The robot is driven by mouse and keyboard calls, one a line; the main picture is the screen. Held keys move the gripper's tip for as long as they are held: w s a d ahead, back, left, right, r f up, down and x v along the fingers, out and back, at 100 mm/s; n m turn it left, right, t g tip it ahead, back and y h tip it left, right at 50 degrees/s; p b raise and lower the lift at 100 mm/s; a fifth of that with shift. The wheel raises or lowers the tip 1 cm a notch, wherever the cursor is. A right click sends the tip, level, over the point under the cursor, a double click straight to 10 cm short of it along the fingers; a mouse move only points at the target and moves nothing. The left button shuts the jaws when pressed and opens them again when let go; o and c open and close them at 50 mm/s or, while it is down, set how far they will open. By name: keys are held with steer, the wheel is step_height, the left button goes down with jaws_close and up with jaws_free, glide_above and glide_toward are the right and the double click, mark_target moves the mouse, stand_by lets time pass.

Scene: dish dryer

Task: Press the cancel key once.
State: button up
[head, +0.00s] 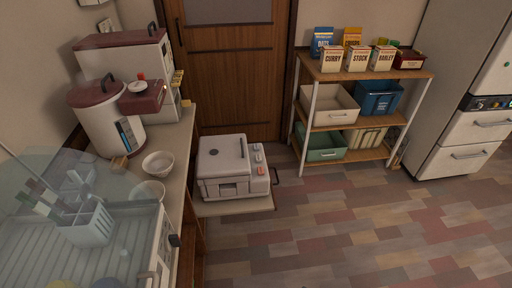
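No key can be read as the cancel key at this size. A white rice-cooker-like appliance (222,165) sits on a pull-out board, with a grey handle on its lid. A column of small keys (258,157) in reddish and pale colours runs down its right side; their labels are too small to read. The dish dryer (160,245) stands at the lower left with a clear cover, and its front faces right, seen edge-on, so any keys there cannot be made out. My gripper is not in view.
The counter (176,150) holds a white bowl (158,164), a white-and-maroon pot (95,122) and a larger maroon-topped appliance (125,55). A grey cutlery holder (88,222) sits in the dryer. A shelf rack (375,120) stands right. The floor (350,225) is clear.

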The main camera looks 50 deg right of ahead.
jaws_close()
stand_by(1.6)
